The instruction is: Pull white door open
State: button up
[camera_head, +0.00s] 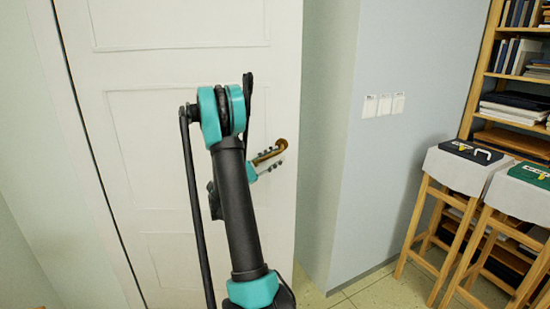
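The white door (135,130) with raised panels fills the left half of the head view. A brass-brown lever handle (280,146) shows near its right edge, just right of my arm. My gripper (264,166) is mostly hidden behind my own dark and teal arm. Only a small teal piece and some dark bits show, right beside and below the handle. I cannot tell whether the fingers touch the handle, or whether they are open or shut.
Right of the door's edge is a pale wall (415,60) with white switches (384,105). Stools (455,170) with boxes on top stand at the right, before a wooden bookshelf (485,70). Some tiled floor (385,292) is clear at the lower middle.

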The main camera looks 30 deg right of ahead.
jog(key=v, duration=1.2)
